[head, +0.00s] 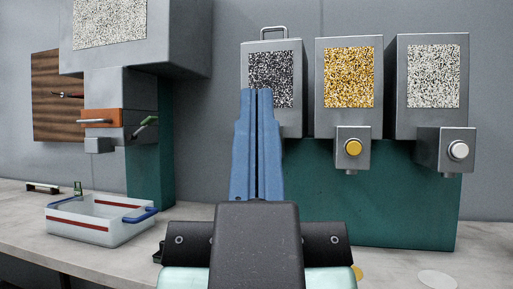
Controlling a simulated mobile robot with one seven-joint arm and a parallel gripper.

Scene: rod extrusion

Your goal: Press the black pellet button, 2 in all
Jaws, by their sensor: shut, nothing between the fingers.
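The black pellet dispenser (270,58) is the left of three grey boxes on the wall stand. Its window shows dark speckled pellets. Its button is hidden behind my gripper (257,92). My gripper has blue fingers, shut together and empty, pointing up and away in front of the dispenser's lower part. I cannot tell whether the fingertips touch anything.
A yellow button (353,148) and a white button (458,150) sit under the middle and right dispensers, above a green stand (400,205). At left, a grey machine (140,35) stands behind a white bin (80,228) on the counter (75,262).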

